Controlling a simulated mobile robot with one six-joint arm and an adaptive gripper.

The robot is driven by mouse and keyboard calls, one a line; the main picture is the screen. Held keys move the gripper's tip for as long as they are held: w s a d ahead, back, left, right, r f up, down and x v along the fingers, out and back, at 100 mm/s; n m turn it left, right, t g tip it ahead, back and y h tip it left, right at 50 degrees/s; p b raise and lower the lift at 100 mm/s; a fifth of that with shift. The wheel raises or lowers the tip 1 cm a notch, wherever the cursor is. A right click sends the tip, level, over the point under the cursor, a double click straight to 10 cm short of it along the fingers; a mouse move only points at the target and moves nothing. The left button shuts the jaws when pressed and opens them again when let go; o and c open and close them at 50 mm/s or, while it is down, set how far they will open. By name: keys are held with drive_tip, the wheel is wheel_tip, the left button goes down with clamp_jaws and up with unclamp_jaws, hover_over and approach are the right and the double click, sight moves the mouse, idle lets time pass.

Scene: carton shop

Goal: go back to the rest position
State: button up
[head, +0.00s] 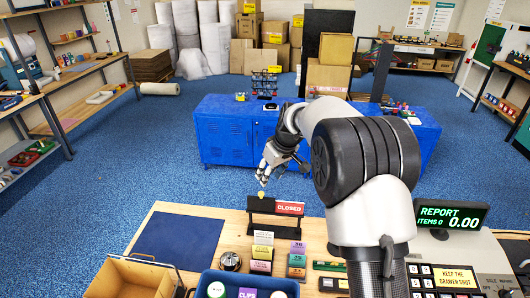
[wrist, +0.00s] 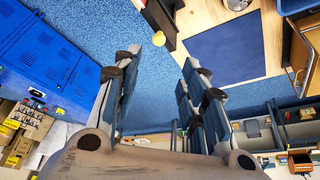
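My gripper (head: 265,176) hangs in the air just beyond the back edge of the wooden counter, above and behind the black stand with the "CLOSED" sign (head: 289,208).
The counter (head: 160,225) carries a dark blue mat (head: 180,243), an open carton (head: 132,277), a blue tray (head: 247,283), small coloured cards and a cash register (head: 456,255). A blue cabinet (head: 225,135) stands behind my arm. Blue carpet lies open at left.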

drive_tip(key=shift+s+r, duration=0.1)
drive_tip(key=s+d+r+m+b, duration=0.1)
drive_tip(key=s+r+b, duration=0.15)
drive_tip(key=s, duration=0.45)
drive_tip(key=s+d+r+m+h+b, duration=0.15)
drive_tip(key=s+b, duration=0.25)
drive_tip(key=s, duration=0.4)
drive_tip(key=s+d+r+m+b, duration=0.1)
drive_tip(key=s+d+r+b, duration=0.15)
drive_tip(key=s, duration=0.45)
drive_tip(key=s+d+f+m+b, duration=0.1)
drive_tip(key=s+f+b, duration=0.1)
drive_tip(key=s, duration=0.5)
drive_tip(key=s+f+m+b, duration=0.1)
drive_tip(key=s+f+b, duration=0.1)
drive_tip(key=s+f, duration=0.3)
drive_tip(key=s+d+f+m+h+b, duration=0.1)
drive_tip(key=s+f, duration=0.3)
drive_tip(key=s, duration=0.5)
drive_tip(key=shift+d+t+b, duration=0.35)
drive_tip(key=shift+t+b, duration=0.05)
drive_tip(key=shift+b, duration=0.45)
drive_tip(key=shift+f, duration=0.1)
drive_tip(key=shift+c, duration=0.7)
